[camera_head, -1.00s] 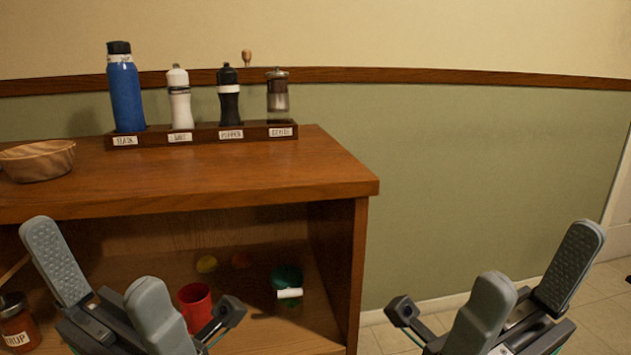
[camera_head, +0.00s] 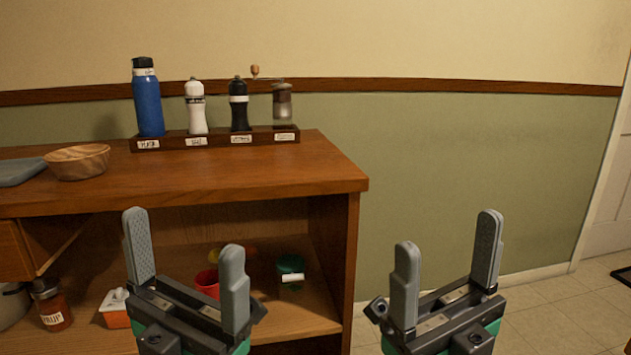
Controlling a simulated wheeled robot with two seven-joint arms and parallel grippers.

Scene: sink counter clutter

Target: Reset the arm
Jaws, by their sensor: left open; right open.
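My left gripper (camera_head: 186,262) is open and empty, fingers pointing up, in front of the wooden cabinet's open shelf. My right gripper (camera_head: 445,265) is open and empty, fingers up, in front of the green wall and the tiled floor, right of the cabinet. Neither gripper appears to touch anything. The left gripper hides part of the shelf.
The wooden cabinet (camera_head: 250,170) bears a rack (camera_head: 215,141) with a blue bottle (camera_head: 148,104), two mills and a grinder, plus a wooden bowl (camera_head: 78,162). On its shelf are a red cup (camera_head: 207,284), a green container (camera_head: 290,265) and a jar (camera_head: 51,305). Right of the cabinet is clear.

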